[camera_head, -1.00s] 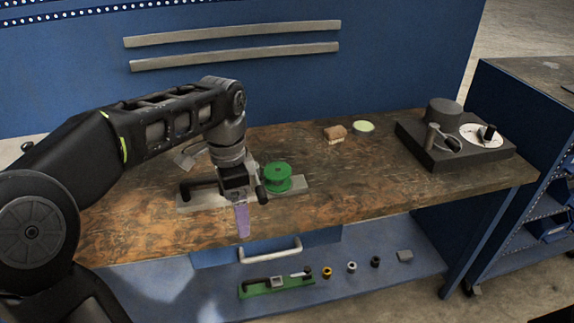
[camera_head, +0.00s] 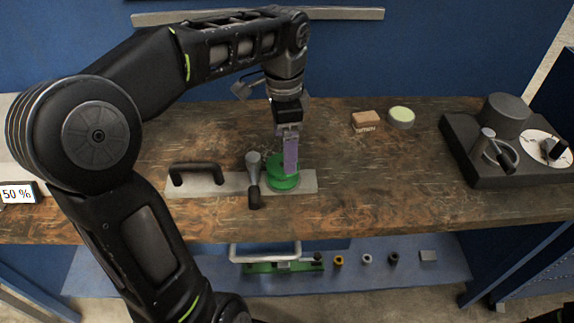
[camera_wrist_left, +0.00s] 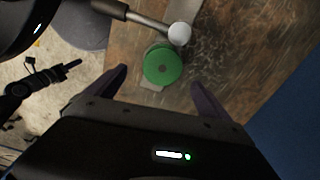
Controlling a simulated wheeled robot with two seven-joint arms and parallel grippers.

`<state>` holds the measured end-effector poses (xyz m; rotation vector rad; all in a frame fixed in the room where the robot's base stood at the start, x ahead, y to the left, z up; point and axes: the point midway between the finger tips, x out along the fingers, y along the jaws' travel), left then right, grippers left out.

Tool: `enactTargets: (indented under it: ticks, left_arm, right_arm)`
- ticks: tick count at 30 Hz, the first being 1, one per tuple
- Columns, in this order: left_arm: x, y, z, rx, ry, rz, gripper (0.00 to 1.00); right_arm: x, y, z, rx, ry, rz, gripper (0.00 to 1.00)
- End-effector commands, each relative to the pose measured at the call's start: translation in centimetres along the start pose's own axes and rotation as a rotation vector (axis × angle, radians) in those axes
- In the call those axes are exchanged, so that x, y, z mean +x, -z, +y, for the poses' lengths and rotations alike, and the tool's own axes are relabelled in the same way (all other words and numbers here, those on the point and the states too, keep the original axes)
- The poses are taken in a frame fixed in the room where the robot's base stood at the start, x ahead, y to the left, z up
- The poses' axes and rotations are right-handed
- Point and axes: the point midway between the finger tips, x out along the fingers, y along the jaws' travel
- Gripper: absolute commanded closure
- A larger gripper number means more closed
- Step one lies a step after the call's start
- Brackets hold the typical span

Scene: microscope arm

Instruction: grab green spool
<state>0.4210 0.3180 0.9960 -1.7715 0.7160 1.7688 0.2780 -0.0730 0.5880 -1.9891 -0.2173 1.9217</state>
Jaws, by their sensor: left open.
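The green spool (camera_head: 283,179) stands on a grey metal plate (camera_head: 222,184) on the wooden workbench. In the head view my left gripper (camera_head: 290,160) points down at the spool and its purple finger hides part of it. In the left wrist view the spool (camera_wrist_left: 162,65) lies ahead, between the lines of the two spread purple fingers (camera_wrist_left: 162,88). The left gripper is open, with nothing between its fingers. I cannot tell whether a finger touches the spool. My right gripper is not in view.
A lever with a black grip (camera_head: 254,180) stands just left of the spool, and a black handle (camera_head: 197,172) is farther left on the plate. A brush (camera_head: 366,121), a pale green tin (camera_head: 401,116) and a dark device (camera_head: 500,150) stand to the right.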

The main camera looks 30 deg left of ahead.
Motion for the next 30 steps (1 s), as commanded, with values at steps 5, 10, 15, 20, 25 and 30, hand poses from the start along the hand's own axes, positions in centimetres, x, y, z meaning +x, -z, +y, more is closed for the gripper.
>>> enactTargets:
  ticks: [5, 10, 15, 20, 25, 30]
  left_arm:
    - [0.7, 0.0, 0.0, 0.000, -0.002, -0.001, 0.08]
    - [2.4, 0.0, 0.0, 0.000, -0.001, -0.001, 0.08]
    - [2.6, 0.0, 0.0, 0.000, 0.000, 0.000, 0.08]
    - [2.7, 0.0, 0.0, 0.000, 0.000, 0.000, 0.08]
    - [4.2, -0.1, -0.1, 0.001, -0.003, -0.002, 0.08]
    - [6.8, -0.2, -0.2, 0.000, -0.004, -0.002, 0.08]
  right_arm:
    - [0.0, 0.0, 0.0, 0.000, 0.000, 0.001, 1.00]
    - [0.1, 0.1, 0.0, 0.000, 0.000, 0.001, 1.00]
    - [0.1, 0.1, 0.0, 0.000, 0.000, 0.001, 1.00]
    - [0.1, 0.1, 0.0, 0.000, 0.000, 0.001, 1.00]
    - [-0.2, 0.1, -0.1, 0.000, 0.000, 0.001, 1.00]
    - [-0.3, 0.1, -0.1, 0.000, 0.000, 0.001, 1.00]
